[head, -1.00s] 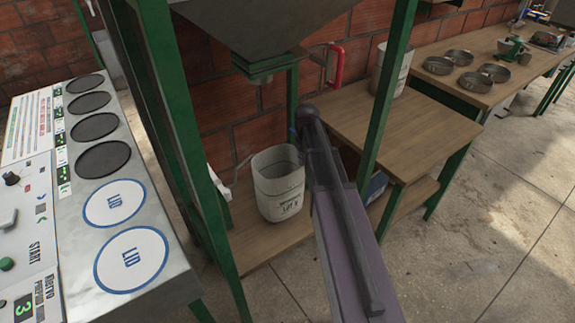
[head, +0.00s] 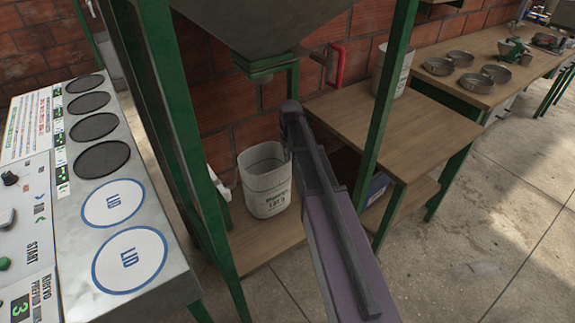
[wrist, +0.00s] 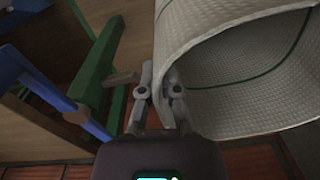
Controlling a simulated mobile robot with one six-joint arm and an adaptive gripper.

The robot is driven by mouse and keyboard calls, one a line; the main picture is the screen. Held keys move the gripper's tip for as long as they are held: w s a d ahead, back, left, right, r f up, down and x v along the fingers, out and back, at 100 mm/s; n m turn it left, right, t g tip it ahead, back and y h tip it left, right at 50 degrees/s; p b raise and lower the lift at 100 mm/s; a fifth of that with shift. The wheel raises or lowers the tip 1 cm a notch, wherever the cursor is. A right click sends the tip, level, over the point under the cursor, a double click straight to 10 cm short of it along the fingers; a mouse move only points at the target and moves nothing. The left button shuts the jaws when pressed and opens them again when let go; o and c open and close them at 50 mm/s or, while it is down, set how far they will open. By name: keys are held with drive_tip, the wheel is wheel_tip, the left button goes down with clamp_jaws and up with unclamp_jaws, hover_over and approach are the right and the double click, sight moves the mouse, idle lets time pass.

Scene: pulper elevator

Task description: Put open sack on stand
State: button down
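The open white woven sack (head: 266,185), with green print on its side, stands upright with its mouth up. It is over the low wooden stand (head: 250,249) beneath the metal hopper; I cannot tell whether its base touches the boards. My gripper is at the sack's right rim in the head view, where my arm hides its fingers. In the wrist view my gripper (wrist: 158,90) has one finger on each side of the rim and is shut on the wall of the sack (wrist: 225,45). The sack's open inside shows at the right there.
Green posts (head: 387,90) frame the stand on both sides. The hopper (head: 262,25) and its outlet hang above. A wooden table (head: 420,125) with another white sack is at the right. A control panel (head: 140,190) is at the left. A brick wall stands behind.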

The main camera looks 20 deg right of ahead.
drive_tip(key=shift+f+b, duration=1.25)
drive_tip(key=shift+f, duration=0.45)
drive_tip(key=c, duration=0.8)
unclamp_jaws()
drive_tip(key=shift+r, duration=0.2)
wheel_tip(320, 180, up, 12)
drive_tip(key=p, duration=1.2)
drive_tip(key=shift+d, duration=0.3)
drive_tip(key=shift+s+a, duration=0.25)
drive_tip(key=shift+s, duration=0.3)
drive_tip(key=s+a, duration=0.3)
drive_tip(key=s, duration=0.7)
drive_tip(key=s+a+m, duration=0.1)
drive_tip(key=s+a, duration=0.3)
drive_tip(key=s, duration=0.5)
drive_tip(key=shift+s, duration=0.4)
